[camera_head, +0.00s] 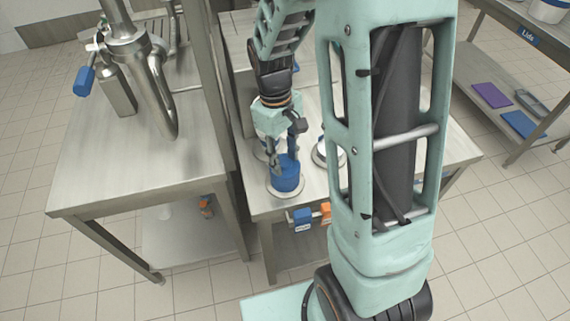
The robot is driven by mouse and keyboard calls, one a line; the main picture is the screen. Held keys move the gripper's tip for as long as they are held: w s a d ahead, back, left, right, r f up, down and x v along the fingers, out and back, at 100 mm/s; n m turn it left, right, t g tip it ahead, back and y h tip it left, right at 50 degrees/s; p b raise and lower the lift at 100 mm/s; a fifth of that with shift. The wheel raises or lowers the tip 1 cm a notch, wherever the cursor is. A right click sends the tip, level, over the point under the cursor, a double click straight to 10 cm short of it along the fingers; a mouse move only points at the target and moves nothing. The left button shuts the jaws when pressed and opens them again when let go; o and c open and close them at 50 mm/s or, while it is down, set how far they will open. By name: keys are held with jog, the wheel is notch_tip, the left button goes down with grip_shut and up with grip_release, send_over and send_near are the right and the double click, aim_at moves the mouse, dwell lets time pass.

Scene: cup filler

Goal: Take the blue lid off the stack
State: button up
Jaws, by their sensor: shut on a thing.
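A flat blue lid (523,124) lies on the rack shelf at the right, under the "Lids" label (529,37). A purple lid (491,95) lies to its left and a grey-blue one (531,101) behind it. My gripper (287,157) is far to the left of the lids, at the middle table. It points down and is shut on a blue cup (287,177). The cup stands upright on or just over a round pale base (272,190); I cannot tell whether it touches.
My own arm hides much of the middle table (258,207). A white round thing (320,152) shows partly behind the arm. A metal tap-like machine (150,75) stands on the left table (95,180). The tiled floor at lower right is clear.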

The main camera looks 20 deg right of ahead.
jog(key=shift+s+f, duration=0.2)
jog(key=shift+c, duration=0.5)
jog(key=shift+w+r, duration=0.1)
jog(key=shift+r, duration=0.35)
jog(key=c, duration=0.4)
notch_tip(320, 180, up, 2)
jog(key=shift+w+r, duration=0.15)
jog(key=w+d+r, duration=0.2)
jog(key=d+r, duration=0.3)
jog(key=d, duration=0.1)
jog(key=w+d+r, duration=0.2)
jog(key=d+r, duration=0.3)
jog(key=d, duration=0.2)
jog(key=shift+w+d+b, duration=0.15)
jog(key=shift+w+b, duration=0.15)
jog(key=shift+b, duration=0.1)
